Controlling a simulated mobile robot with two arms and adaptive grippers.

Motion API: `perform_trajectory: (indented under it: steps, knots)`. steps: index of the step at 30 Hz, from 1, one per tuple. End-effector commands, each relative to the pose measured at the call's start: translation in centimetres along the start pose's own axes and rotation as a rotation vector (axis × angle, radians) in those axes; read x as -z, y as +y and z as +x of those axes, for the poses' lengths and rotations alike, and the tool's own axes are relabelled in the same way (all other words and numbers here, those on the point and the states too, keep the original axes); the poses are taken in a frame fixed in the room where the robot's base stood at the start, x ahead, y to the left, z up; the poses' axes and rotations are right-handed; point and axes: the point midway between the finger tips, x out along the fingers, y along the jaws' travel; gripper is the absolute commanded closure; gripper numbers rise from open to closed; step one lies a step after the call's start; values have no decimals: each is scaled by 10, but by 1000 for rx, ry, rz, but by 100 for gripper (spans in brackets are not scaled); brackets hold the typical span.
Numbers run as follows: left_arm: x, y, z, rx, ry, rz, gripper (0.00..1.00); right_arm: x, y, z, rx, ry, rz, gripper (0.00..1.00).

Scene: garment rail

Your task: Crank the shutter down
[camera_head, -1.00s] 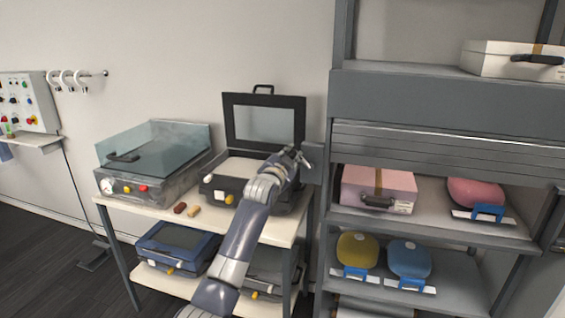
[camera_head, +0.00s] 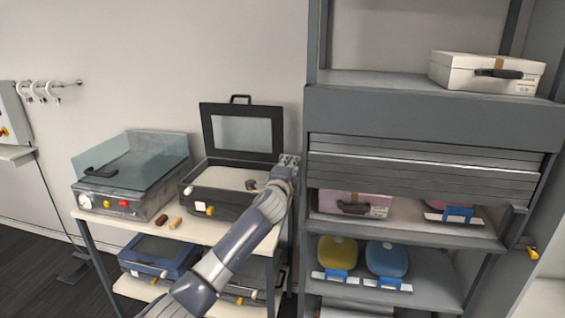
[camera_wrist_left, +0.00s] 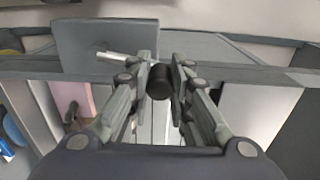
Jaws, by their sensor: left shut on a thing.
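The shutter (camera_head: 420,172) is a set of grey slats hanging below the shelf's grey housing. Its lower edge covers the top of the pink case and of the pink round item. My left gripper (camera_head: 287,165) is at the left side of the shelf, level with the slats. In the left wrist view my left gripper (camera_wrist_left: 160,82) is shut on a dark round knob, the crank handle (camera_wrist_left: 159,76). A pale metal rod (camera_wrist_left: 115,56) shows beside the fingers. The rest of the crank is hidden in the head view. My right gripper is not in view.
The pink case (camera_head: 345,204) stands under the shutter; yellow (camera_head: 338,252) and blue (camera_head: 386,258) round items sit below. A white case (camera_head: 487,72) is on top. An open black case (camera_head: 235,185) on the left table (camera_head: 140,227) is close to my arm.

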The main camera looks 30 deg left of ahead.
Motion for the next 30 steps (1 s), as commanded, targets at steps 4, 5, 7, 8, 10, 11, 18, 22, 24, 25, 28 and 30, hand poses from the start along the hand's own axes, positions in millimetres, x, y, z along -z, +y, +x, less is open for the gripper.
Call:
perform_trajectory:
  steps: [4,5,7,8,10,11,18,22,24,25,28,30]
  knots:
    - [10,2,0,-4,-1,115,100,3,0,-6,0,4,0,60]
    - [11,3,0,-5,-2,136,100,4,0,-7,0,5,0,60]
    - [14,4,0,-5,-4,182,100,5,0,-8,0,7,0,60]
    - [16,5,0,-5,-4,198,100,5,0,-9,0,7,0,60]
    - [18,6,0,-5,-5,235,100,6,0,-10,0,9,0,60]
    - [19,6,0,-5,-6,249,100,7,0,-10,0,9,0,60]
    - [24,9,0,-5,-8,321,100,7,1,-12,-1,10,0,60]
    - [25,10,0,-6,-8,336,100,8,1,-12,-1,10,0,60]
    - [25,10,0,-6,-9,339,100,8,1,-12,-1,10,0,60]
    - [25,10,0,-6,-9,340,100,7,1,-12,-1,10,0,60]
    - [25,11,0,-6,-9,340,100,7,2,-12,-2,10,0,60]
    - [25,11,0,-6,-9,339,100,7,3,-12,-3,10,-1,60]
